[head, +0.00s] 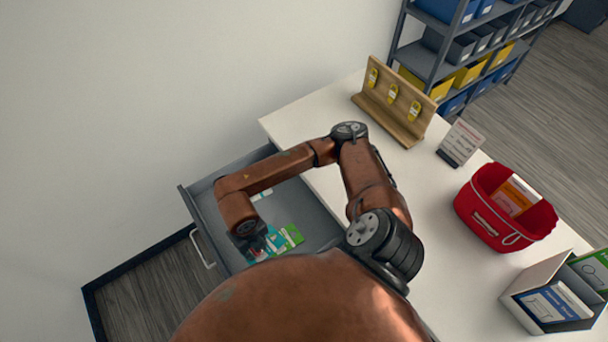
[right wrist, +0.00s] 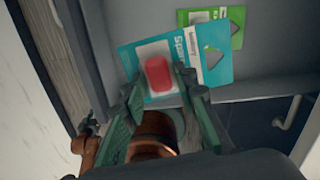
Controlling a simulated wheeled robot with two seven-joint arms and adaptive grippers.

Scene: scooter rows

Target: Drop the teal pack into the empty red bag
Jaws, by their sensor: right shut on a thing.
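My right gripper (head: 252,246) reaches down into the open grey drawer (head: 322,211). In the right wrist view its two fingers (right wrist: 160,92) are shut on a teal pack (right wrist: 132,62) with a red blister. Another teal pack (right wrist: 217,66) with a grey shape lies beside and partly under it. A green pack (right wrist: 237,40) lies farther back, also seen in the head view (head: 292,235). The red bag (head: 482,222) stands on the white table at the right, with an orange and white card or booklet (head: 515,194) showing in it. My left gripper is out of view.
A wooden stand (head: 398,112) with yellow tags and a small sign (head: 460,143) stand at the table's back. A grey box (head: 519,297) with blue and green packs is at the front right. The white tabletop (head: 307,117) between drawer and bag is largely clear.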

